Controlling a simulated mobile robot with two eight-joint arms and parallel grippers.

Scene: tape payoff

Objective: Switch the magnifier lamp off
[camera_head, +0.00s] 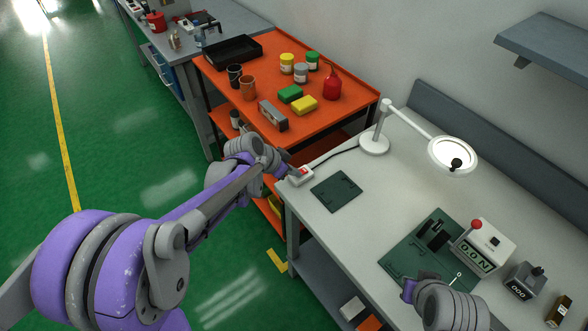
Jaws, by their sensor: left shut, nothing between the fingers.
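The magnifier lamp (375,145) stands on the grey bench, with a white arm reaching right to a round head (440,146). The head's ring looks bright, as if lit. The gripper partly hides the box. My right arm's wrist (447,306) is at the bench's front edge; its fingers cannot be made out.
A dark green pad (336,191) lies beside the switch box. A larger green mat (400,258) holds a device with a display (484,246). An orange cart (225,75) with cups, bottles and sponges stands left of the bench. The bench middle (395,200) is clear.

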